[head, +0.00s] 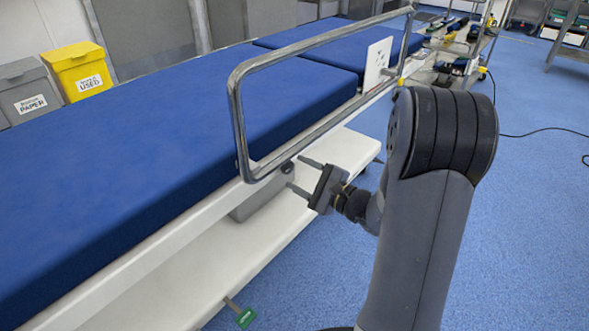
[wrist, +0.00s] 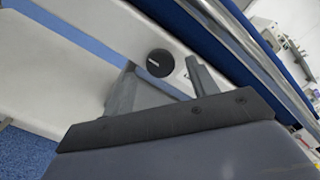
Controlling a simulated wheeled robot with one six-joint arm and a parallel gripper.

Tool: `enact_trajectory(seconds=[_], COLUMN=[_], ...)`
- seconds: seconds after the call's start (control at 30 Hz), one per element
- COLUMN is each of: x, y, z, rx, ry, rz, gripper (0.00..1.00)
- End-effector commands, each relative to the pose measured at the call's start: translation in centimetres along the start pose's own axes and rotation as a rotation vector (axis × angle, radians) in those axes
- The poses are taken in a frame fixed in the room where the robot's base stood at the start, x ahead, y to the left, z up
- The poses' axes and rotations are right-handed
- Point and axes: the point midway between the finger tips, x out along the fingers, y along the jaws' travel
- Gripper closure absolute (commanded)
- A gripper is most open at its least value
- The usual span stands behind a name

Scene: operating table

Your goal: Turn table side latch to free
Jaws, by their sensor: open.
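The table side latch looks to be a round black knob (wrist: 160,63) with a short white line across its face, on the white side of the table. In the head view the knob (head: 288,167) is small and dark, below the foot of the side rail. My gripper (head: 298,174) is open and empty, its two fingers pointing at the table side. In the wrist view the fingers (wrist: 160,70) stand on either side of the knob. I cannot tell how far the fingertips are from it in depth. The steel side rail (head: 238,118) stands upright.
The blue padded table (head: 130,170) fills the left. A white lower shelf (head: 190,270) runs beneath it, with a green tag (head: 245,318) on a short lever at its edge. Yellow (head: 77,70) and grey (head: 28,90) bins stand behind. Blue floor is free at right; a cable lies there.

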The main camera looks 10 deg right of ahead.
Motion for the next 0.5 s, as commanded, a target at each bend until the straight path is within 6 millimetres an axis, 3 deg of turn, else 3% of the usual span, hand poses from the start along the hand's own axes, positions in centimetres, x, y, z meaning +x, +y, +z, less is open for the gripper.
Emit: enact_trajectory(seconds=[0.3,0.5], x=[-5.8,-7.7], y=[-0.2,-0.1], z=[0.1,0.0], rx=[0.003,0.001], ry=[0.005,0.003], rz=[-0.002,0.000], gripper=[0.45,0.45])
